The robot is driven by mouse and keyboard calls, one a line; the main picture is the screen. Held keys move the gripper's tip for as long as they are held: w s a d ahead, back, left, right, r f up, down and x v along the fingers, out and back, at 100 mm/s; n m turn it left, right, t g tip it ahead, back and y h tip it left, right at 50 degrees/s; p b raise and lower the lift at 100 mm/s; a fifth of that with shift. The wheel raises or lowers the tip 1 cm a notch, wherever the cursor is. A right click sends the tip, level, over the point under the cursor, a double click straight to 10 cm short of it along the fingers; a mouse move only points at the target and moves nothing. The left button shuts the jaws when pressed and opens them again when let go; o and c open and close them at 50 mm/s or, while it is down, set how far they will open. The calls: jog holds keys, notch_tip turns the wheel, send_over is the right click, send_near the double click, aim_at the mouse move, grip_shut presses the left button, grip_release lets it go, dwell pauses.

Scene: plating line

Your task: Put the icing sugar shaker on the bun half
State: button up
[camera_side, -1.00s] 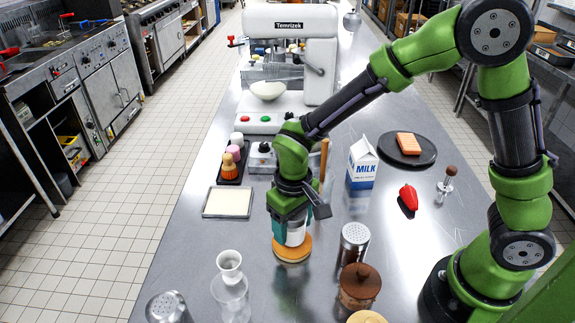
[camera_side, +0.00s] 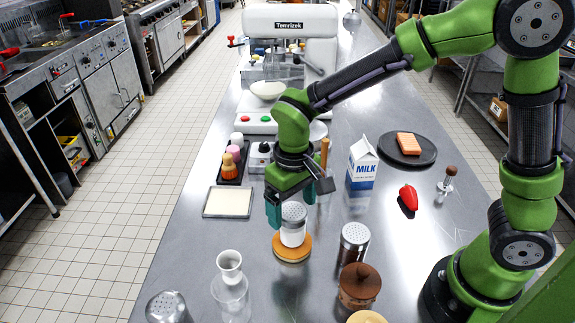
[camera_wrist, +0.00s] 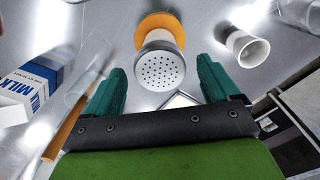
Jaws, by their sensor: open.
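The icing sugar shaker (camera_side: 293,226) is white with a perforated silver cap. It stands upright on the orange-brown bun half (camera_side: 292,249) on the steel table. In the wrist view the shaker (camera_wrist: 160,66) shows its holed cap, with the edge of the bun half (camera_wrist: 160,24) behind it. My gripper (camera_side: 300,210) is open just above the shaker, its teal fingers apart. In the wrist view the fingers of my gripper (camera_wrist: 160,85) are on either side, clear of the shaker.
The milk carton (camera_side: 362,166) is behind to the right. A white cup (camera_side: 230,266) stands at the left front. A pale square tray (camera_side: 229,202) lies to the left.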

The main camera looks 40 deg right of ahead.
notch_tip(320, 180, up, 6)
jog(key=shift+d+r, duration=0.1)
jog(key=shift+r, duration=0.1)
jog(key=s+d+r+m+t+y, duration=0.2)
jog(key=s+d+r+m+t, duration=0.2)
jog(key=s+d+r+t, duration=0.3)
jog(key=s+d, duration=0.3)
jog(key=d, duration=0.1)
jog(key=shift+s+d+r, duration=0.2)
jog(key=shift+d+r, duration=0.05)
jog(key=shift+r, duration=0.05)
